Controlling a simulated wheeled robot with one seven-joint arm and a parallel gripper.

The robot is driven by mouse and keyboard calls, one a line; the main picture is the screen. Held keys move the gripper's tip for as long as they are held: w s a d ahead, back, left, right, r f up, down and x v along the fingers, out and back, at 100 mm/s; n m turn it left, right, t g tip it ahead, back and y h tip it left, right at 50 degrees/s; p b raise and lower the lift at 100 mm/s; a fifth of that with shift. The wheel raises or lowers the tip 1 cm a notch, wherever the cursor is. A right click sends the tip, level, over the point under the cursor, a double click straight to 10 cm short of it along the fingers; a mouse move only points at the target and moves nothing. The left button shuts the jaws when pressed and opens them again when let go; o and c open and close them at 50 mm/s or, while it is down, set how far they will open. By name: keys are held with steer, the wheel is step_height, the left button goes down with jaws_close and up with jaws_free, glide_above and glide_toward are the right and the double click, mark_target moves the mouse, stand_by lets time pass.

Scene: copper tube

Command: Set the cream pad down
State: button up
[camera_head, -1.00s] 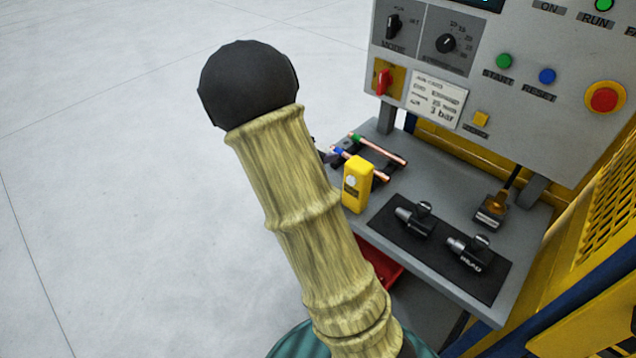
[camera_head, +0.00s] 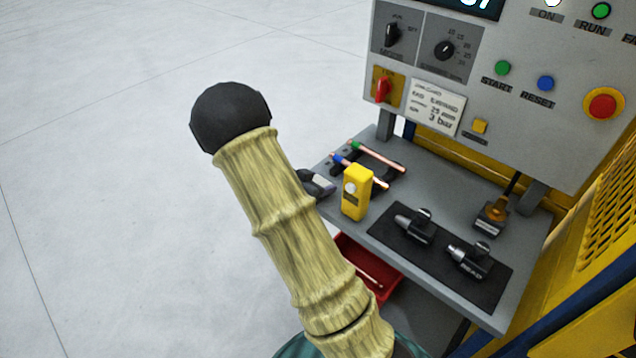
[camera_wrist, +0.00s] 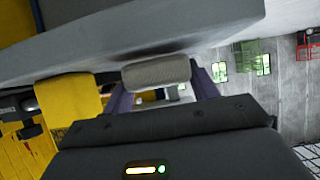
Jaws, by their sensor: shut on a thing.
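The cream pad (camera_wrist: 157,73) is a pale, rounded roll in the wrist view. It sits between the two purple fingers of my gripper (camera_wrist: 163,88), which is shut on it. The grey bench (camera_wrist: 190,30) fills the top of that view, very close to the pad; I cannot tell whether they touch. In the head view part of my gripper (camera_head: 318,184) shows at the bench's left edge, beside the yellow block. My arm hides the rest of it, and the pad is not visible there.
The yellow block (camera_head: 356,192) stands close to my gripper. Copper tubes (camera_head: 375,156) lie on a dark holder behind it. A black mat (camera_head: 440,260) carries two dark tools. A red tray (camera_head: 350,255) sits below the bench edge. The control panel (camera_head: 500,85) rises behind.

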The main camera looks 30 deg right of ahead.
steer(key=shift+f, duration=0.3)
steer(key=o, duration=0.9)
steer(key=shift+o, duration=0.2)
steer(key=shift+f+b, duration=0.15)
steer(key=shift+b, duration=0.45)
steer(key=v, duration=1.7)
steer(key=shift+a, duration=0.35)
steer(key=shift+s+f, duration=0.1)
steer(key=shift+s, duration=0.05)
